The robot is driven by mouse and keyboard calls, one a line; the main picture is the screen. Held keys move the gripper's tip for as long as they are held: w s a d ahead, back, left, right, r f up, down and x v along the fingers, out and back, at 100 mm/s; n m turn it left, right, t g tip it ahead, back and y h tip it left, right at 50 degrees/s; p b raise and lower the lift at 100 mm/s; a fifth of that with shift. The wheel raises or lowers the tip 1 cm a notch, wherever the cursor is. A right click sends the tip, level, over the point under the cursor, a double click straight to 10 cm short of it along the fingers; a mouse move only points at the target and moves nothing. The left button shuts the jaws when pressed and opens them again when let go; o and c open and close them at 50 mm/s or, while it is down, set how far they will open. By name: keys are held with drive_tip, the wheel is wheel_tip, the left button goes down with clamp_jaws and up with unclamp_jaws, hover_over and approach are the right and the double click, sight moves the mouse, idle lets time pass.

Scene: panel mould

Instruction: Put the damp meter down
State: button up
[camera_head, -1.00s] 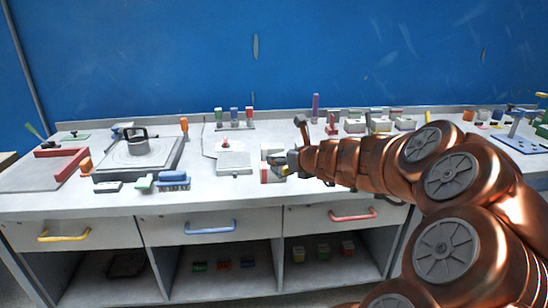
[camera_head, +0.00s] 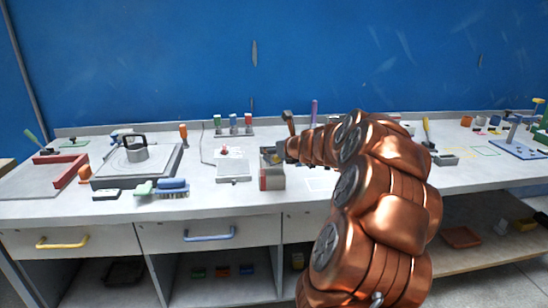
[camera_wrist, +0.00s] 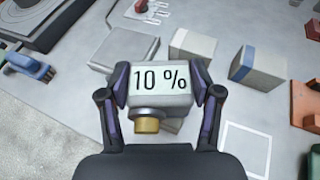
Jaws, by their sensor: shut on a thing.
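The damp meter (camera_wrist: 160,82) is a pale grey box with a screen reading "10 %" and a yellow-brown round end on its near side. In the wrist view my gripper (camera_wrist: 160,78) is shut on it, one dark finger on each side. In the head view my gripper (camera_head: 284,150) is over the front middle of the bench, by a red and grey block (camera_head: 271,180). The meter cannot be made out clearly there. I cannot tell whether its underside touches anything.
White outlines mark the benchtop, one right of the meter (camera_wrist: 245,148). A white block with a blue stripe (camera_wrist: 258,66) and a pale block (camera_wrist: 194,48) stand just beyond. A blue brush (camera_head: 172,188) and a mould plate with a handled lid (camera_head: 136,150) are left.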

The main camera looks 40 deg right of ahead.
drive_tip(key=shift+w+d, duration=0.3)
drive_tip(key=shift+w, duration=0.1)
drive_tip(key=shift+s+f+b, duration=0.1)
drive_tip(key=shift+f+b, duration=0.6)
drive_tip(key=shift+f, duration=1.05)
drive_tip(key=shift+f, duration=0.15)
drive_tip(key=o, duration=1.6)
drive_tip(key=shift+s+a+r, duration=0.1)
drive_tip(key=shift+s+r, duration=0.1)
drive_tip(key=shift+r, duration=0.05)
drive_tip(key=p+v, duration=0.1)
drive_tip(key=v, duration=1)
drive_tip(key=shift+s+a+r, duration=0.15)
drive_tip(key=shift+s, duration=0.1)
